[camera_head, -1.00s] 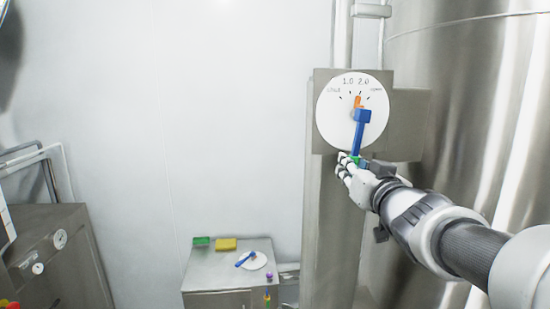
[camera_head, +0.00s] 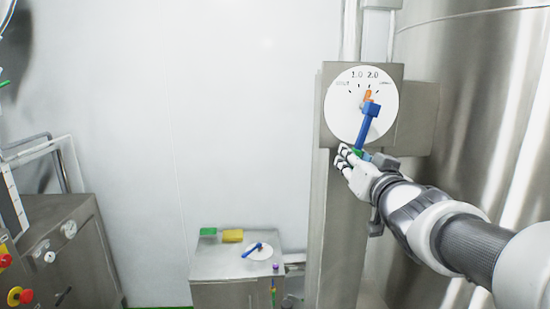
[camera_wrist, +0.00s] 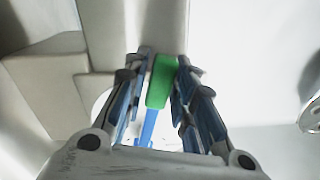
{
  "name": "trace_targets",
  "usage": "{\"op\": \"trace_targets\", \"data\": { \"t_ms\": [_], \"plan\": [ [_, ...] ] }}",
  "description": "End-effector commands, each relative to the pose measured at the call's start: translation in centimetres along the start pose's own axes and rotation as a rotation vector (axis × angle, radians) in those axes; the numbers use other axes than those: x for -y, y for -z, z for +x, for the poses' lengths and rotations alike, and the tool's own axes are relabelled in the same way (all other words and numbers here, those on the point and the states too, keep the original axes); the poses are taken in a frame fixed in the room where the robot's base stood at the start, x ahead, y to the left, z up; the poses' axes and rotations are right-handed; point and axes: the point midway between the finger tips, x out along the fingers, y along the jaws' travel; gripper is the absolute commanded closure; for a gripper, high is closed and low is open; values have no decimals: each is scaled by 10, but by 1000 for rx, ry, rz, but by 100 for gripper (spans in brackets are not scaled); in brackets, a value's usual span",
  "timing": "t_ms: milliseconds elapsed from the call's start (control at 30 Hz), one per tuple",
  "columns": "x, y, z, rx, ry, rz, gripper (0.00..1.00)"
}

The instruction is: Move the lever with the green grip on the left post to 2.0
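The lever (camera_head: 367,125) is a blue bar on the post's round white dial (camera_head: 345,118), tilted with its lower end to the left. Its orange pointer (camera_head: 368,95) points up and slightly right, close under the 2.0 label. The green grip (camera_wrist: 161,82) at the lever's lower end is mostly hidden by my fingers in the head view. My gripper (camera_head: 352,160) is at that lower end. In the wrist view my gripper (camera_wrist: 162,78) has its fingers on both sides of the green grip, closed on it near the tips.
A low metal cabinet (camera_head: 237,268) stands below, with a green block (camera_head: 208,232), a yellow block (camera_head: 232,236) and a small white dial with another blue lever (camera_head: 252,250). A large steel vessel (camera_head: 475,110) is at the right. A grey cabinet (camera_head: 75,260) stands at the left.

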Motion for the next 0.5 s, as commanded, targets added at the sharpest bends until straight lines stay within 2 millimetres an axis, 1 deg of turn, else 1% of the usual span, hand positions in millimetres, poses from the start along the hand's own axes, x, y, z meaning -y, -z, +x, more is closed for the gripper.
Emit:
{"op": "trace_targets", "data": {
  "t_ms": [33,167,500],
  "plan": [
    [0,0,0,0,0,0,69],
    [0,0,0,0,0,0,62],
    [0,0,-2,-1,0,-1,62]
  ]
}}
